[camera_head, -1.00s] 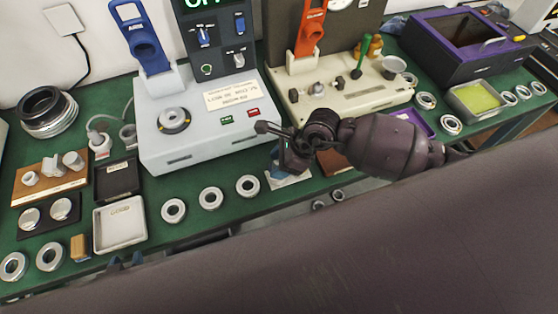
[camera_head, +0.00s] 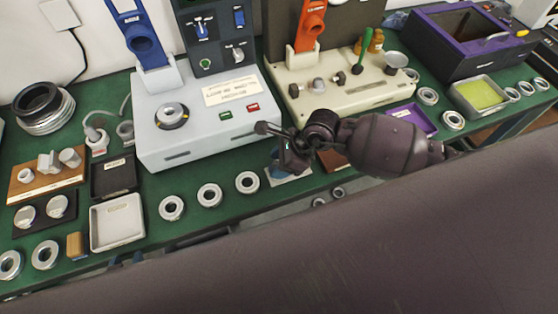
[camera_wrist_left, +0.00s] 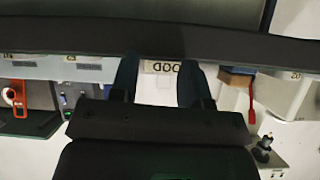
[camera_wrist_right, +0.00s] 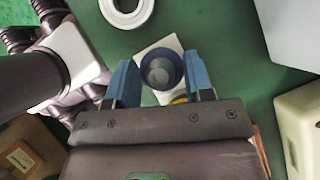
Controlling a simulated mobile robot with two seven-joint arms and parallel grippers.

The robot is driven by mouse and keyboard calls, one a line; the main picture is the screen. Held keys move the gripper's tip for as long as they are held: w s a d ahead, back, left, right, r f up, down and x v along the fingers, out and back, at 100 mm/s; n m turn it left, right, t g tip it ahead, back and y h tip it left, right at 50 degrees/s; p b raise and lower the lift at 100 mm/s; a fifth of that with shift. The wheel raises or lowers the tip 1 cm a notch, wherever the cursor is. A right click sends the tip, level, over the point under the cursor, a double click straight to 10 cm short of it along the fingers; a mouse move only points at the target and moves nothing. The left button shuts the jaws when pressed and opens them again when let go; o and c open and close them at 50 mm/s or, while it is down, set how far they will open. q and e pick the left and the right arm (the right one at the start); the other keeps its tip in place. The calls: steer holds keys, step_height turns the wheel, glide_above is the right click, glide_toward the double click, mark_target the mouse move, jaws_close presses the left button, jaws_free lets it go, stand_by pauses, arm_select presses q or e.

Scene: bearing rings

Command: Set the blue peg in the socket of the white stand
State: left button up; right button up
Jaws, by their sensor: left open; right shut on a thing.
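The blue peg (camera_wrist_right: 162,68) shows end-on as a dark blue round with a greyish middle, between the fingers of my right gripper (camera_wrist_right: 160,80). That gripper is shut on it. The white stand (camera_wrist_right: 165,43) lies under the peg; its pale base (camera_head: 288,177) also shows at the bench's front edge in the head view. The socket is hidden, so I cannot tell whether the peg is in it or above it.
Loose metal rings (camera_head: 209,195) lie left of the stand. A grey-white tray (camera_head: 117,222) stands further left. A grey machine (camera_head: 190,135) and a cream machine (camera_head: 345,92) stand behind. A purple tray (camera_head: 415,118) lies to the right.

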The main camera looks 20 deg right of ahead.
steer(key=shift+f, duration=0.1)
steer(key=o, duration=1.2)
steer(key=shift+c, duration=0.2)
steer(key=v, duration=1.1)
steer(key=shift+d, duration=0.1)
